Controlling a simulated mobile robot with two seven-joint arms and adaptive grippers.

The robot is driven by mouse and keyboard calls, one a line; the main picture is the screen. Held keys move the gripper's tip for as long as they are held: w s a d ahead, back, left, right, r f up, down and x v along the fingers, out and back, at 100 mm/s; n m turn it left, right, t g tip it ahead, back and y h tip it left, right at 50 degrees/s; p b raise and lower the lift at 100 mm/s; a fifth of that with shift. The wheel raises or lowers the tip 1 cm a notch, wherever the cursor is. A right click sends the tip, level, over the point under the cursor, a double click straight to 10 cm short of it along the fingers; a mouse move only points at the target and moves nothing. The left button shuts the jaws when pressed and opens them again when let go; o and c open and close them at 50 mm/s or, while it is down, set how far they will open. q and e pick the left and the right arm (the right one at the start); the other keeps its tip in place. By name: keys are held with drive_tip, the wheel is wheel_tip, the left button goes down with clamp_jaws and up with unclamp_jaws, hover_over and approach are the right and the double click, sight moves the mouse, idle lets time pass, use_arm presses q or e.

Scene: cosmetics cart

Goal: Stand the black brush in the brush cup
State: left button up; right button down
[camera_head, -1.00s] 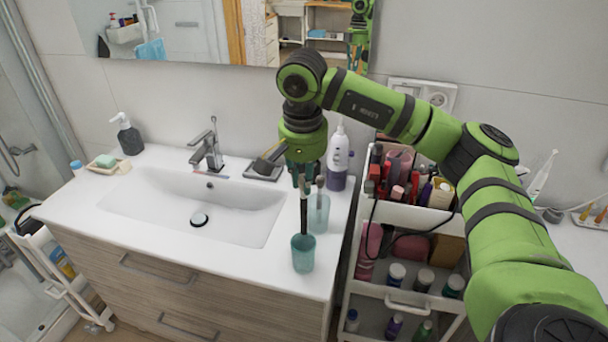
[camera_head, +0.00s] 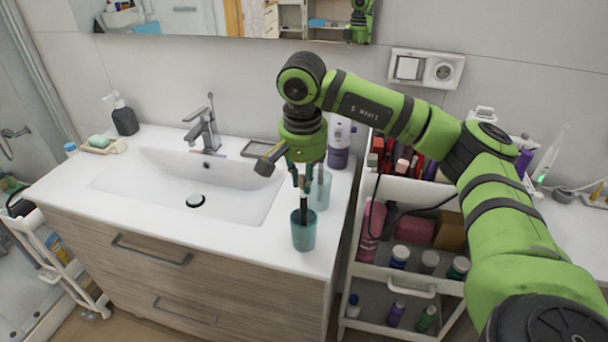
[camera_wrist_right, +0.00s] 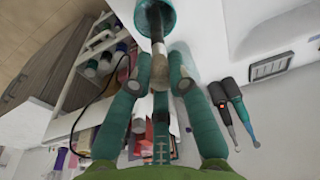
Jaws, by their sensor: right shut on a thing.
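The black brush (camera_head: 304,207) is upright, with its lower black end inside the front teal cup (camera_head: 304,236) on the counter. My right gripper (camera_head: 303,182) is just above that cup, shut on the brush near its upper end. In the right wrist view, the fingers (camera_wrist_right: 160,76) close on a pale part of the brush (camera_wrist_right: 158,50), and its dark shaft runs into the teal cup (camera_wrist_right: 168,8). I cannot tell whether the brush touches the cup's bottom. My left gripper is not in view.
A paler, clear cup (camera_head: 320,192) stands right behind the teal cup. A purple-and-white bottle (camera_head: 340,145) is behind it. The sink basin (camera_head: 195,185) lies to the left; the cosmetics cart (camera_head: 395,270) stands to the right, under my right arm.

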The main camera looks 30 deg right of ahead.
drive_tip(key=shift+f, duration=0.15)
drive_tip(key=c, duration=1.1)
unclamp_jaws()
wheel_tip(320, 180, up, 12)
drive_tip(key=s, duration=0.1)
drive_tip(key=shift+a, duration=0.45)
drive_tip(key=shift+a+f, duration=0.1)
